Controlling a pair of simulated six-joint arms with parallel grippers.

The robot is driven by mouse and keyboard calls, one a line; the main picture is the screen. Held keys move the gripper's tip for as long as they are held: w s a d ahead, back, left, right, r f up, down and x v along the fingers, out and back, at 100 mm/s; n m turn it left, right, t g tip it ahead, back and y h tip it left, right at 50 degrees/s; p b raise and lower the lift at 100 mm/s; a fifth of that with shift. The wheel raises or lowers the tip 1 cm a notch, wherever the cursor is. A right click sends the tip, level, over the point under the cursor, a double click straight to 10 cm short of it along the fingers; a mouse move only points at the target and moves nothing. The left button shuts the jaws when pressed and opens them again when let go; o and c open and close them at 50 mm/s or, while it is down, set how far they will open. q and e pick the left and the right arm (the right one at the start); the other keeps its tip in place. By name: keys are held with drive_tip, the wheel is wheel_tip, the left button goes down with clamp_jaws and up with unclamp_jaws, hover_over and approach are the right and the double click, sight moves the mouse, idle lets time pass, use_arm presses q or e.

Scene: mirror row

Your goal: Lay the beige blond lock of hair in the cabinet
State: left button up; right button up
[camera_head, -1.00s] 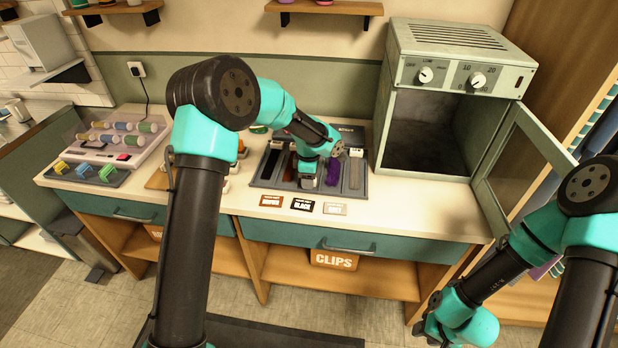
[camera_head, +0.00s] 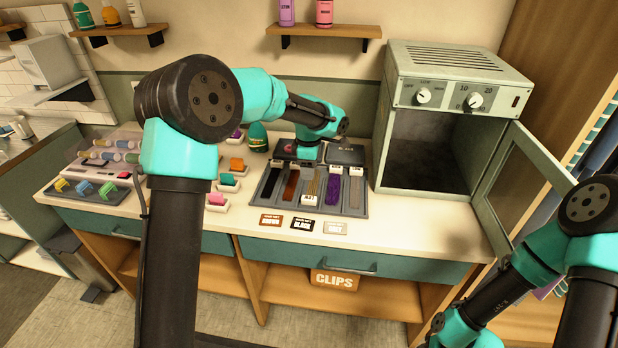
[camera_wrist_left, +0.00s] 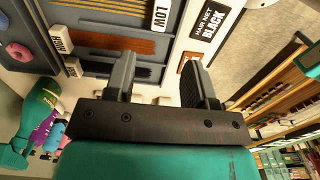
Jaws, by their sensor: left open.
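The beige blond lock (camera_head: 310,184) lies in the middle slot of a dark tray (camera_head: 264,206) on the counter, between a brown lock and a purple lock. The cabinet (camera_head: 455,62) stands to the right of the tray with its door swung open and a dark interior. In the head view my left gripper (camera_head: 306,155) is over the back of the tray, its fingers mostly hidden by my own wrist. In the left wrist view its two fingers (camera_wrist_left: 157,80) stand apart with nothing between them. My right arm is at the lower right, its fingertips out of view.
A black lock (camera_head: 271,183), the brown lock (camera_head: 291,184), the purple lock (camera_head: 333,190) and a grey lock (camera_head: 355,190) share the tray. Name cards (camera_head: 303,223) lie in front. Colored blocks (camera_head: 228,181) stand left. The open door (camera_head: 515,180) juts forward at right.

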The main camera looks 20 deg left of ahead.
use_arm(q)
drive_tip(key=shift+r, duration=0.2)
idle(0.3)
drive_tip(key=shift+c, duration=1.1)
drive_tip(key=shift+y, duration=0.7)
drive_tip(key=r, duration=0.1)
drive_tip(key=d+r, duration=0.1)
drive_tip(key=r, duration=0.1)
drive_tip(key=d+r, duration=0.1)
drive_tip(key=r, duration=0.1)
hover_over(308, 198)
drive_tip(key=f, duration=1.2)
drive_tip(key=shift+w+d, duration=0.15)
drive_tip(key=shift+d, duration=0.2)
drive_tip(key=shift+f, duration=0.1)
